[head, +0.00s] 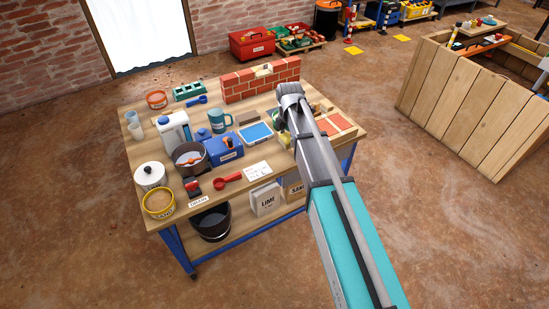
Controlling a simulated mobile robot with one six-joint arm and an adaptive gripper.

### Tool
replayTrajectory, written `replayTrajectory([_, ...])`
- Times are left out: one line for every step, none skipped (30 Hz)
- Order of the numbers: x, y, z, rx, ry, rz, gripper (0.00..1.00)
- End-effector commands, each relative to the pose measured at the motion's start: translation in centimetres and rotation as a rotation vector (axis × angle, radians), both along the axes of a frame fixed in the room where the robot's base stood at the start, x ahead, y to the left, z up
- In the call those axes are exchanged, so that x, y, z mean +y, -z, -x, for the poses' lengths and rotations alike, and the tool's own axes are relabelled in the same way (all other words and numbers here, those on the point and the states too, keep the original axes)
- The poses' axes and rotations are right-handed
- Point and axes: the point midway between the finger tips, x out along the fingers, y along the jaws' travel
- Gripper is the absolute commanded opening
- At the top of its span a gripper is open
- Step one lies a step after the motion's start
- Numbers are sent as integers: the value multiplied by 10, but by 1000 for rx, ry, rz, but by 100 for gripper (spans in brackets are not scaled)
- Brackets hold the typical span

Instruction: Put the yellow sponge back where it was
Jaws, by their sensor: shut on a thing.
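My arm reaches from the bottom right over the workbench (240,146), and its far end is above the right part of the bench. My gripper is hidden behind the arm, so its jaws and anything in them cannot be seen. I cannot clearly make out the yellow sponge. A small pale yellowish block (263,70) sits on top of the small brick wall (238,87), but its kind is not clear. Small greenish and yellowish things beside the arm's end are partly covered and too small to tell.
The bench is crowded: a teal mug (221,121), a blue box (225,148), a blue-topped tray (255,133), a white lidded pot (150,176), a yellow-banded tub (158,203) and a red scoop (228,179). A wooden-sided enclosure (455,101) stands at right. Floor between is clear.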

Motion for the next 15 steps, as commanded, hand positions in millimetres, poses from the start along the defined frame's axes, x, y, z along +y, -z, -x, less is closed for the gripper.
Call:
replayTrajectory([-9,1,15,0,2,0,46])
replayTrajectory([-13,1,21,0,2,0,46])
replayTrajectory([-17,2,28,0,1,0,46])
replayTrajectory([-21,2,32,0,1,0,46])
replayTrajectory([-23,2,36,0,1,0,46])
replayTrajectory([-27,2,41,0,1,0,46])
replayTrajectory([-29,2,44,0,1,0,46])
replayTrajectory([-31,2,47,0,1,0,46])
replayTrajectory([-32,2,49,0,1,0,46])
replayTrajectory([-33,2,50,0,1,0,46])
replayTrajectory([-34,2,51,0,1,0,46])
replayTrajectory([-35,2,52,0,1,0,46])
replayTrajectory([-35,2,52,0,1,0,46])
replayTrajectory([-35,2,52,0,1,0,46])
replayTrajectory([-35,2,52,0,1,0,46])
